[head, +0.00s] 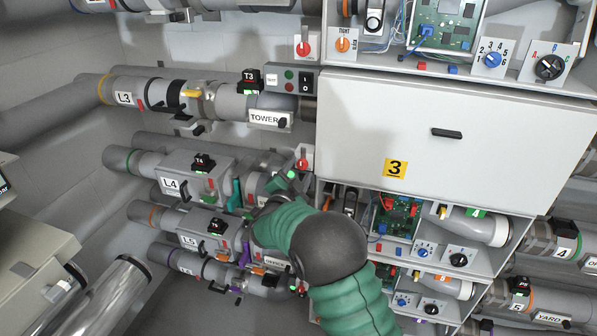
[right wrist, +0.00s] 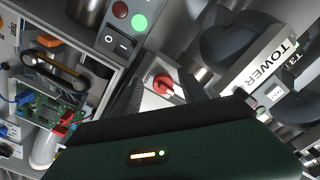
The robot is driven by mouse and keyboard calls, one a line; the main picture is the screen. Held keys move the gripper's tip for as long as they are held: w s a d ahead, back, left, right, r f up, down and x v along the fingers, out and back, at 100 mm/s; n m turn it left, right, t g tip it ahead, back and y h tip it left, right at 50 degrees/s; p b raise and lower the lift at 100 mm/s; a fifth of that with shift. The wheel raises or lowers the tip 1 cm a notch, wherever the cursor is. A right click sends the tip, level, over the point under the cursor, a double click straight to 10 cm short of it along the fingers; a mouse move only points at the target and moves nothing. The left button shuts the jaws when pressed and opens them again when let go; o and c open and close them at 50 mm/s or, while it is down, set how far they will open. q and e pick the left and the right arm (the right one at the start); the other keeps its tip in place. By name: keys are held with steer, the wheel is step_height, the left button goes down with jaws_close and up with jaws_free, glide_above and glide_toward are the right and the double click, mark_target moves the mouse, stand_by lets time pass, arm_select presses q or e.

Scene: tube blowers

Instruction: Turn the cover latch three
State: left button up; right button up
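The white cover marked 3 (head: 360,120) is a large closed panel on the right cabinet in the head view. Its black latch (head: 447,133) lies nearly level near the middle of the panel. My right gripper (head: 283,183) is left of and below the cover, apart from the latch, and mostly hidden behind my wrist and green sleeve. In the right wrist view its fingers (right wrist: 165,80) look spread, with a red knob (right wrist: 165,86) on a pale plate showing between them. I cannot tell whether they touch it. The latch is not in the right wrist view. My left gripper is not in view.
Open bays with circuit boards and dials (head: 425,252) lie below the cover; another board (head: 445,22) is above. Pipes with labelled valves, such as the TOWER pipe (head: 225,103), fill the left. A switch box (head: 290,80) sits beside the cover's left edge. Space before the cover is clear.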

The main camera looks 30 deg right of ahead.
steer(key=shift+s+r, duration=0.1)
steer(key=shift+r, duration=0.05)
steer(key=b+v, duration=0.3)
steer(key=v, duration=1.3)
steer(key=shift+s+a+f, duration=0.15)
steer(key=shift+a+f, duration=0.15)
steer(key=shift+a, duration=0.05)
